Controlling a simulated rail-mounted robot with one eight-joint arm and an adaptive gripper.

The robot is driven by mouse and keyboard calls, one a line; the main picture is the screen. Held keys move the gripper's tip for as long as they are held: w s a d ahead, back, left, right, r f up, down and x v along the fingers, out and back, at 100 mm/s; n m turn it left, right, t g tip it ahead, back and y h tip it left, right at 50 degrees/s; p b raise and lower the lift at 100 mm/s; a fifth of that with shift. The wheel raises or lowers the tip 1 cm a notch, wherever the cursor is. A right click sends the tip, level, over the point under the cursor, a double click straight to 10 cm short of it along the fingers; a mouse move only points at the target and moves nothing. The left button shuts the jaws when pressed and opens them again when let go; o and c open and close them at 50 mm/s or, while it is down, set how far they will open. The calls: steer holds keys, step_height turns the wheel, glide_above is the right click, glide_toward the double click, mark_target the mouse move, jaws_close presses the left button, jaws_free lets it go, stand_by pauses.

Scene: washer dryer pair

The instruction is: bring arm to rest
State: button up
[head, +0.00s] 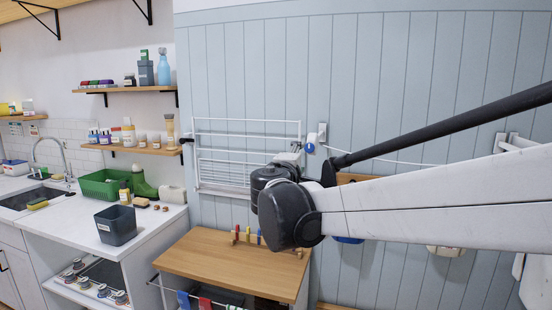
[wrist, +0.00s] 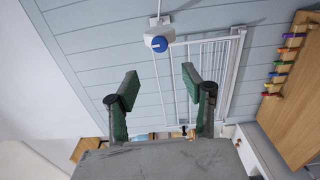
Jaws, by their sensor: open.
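My arm reaches in from the right edge of the head view, with its white link and dark joint in front of the panelled wall. My gripper (wrist: 160,80) shows in the wrist view, its two green-padded fingers spread apart with nothing between them. The fingers point toward the pale blue panelled wall (wrist: 85,35) and a white wire drying rack (wrist: 237,60), and touch neither. In the head view I cannot make out the fingers; the arm joint hides that area.
The rack (head: 218,191) hangs left of my arm joint. Below stands a wooden-topped cabinet (head: 215,262) with coloured pegs. A white counter (head: 158,220) holds a grey bin (head: 116,226) and green basket (head: 97,185). A white fitting with a blue knob (wrist: 159,44) is on the wall.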

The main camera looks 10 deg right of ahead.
steer(key=s+d+f+m+g+y, duration=0.1)
steer(key=s+d+f+m+g, duration=0.3)
steer(key=s, duration=0.5)
steer(key=s+d+f+m+g, duration=0.2)
steer(key=s+d+f+m, duration=0.2)
steer(key=s+d+f, duration=0.4)
steer(key=s+a+f+m+g+y, duration=0.1)
steer(key=s+a+f+m+y, duration=0.1)
steer(key=s+f, duration=0.4)
steer(key=s+a+f+m+g+y+b, duration=0.1)
steer(key=s+a+f+m+g+y, duration=0.1)
steer(key=s+f, duration=0.5)
steer(key=s+a+m+y, duration=0.1)
steer(key=s+a+y, duration=0.1)
steer(key=s, duration=0.4)
steer(key=shift+s, duration=0.35)
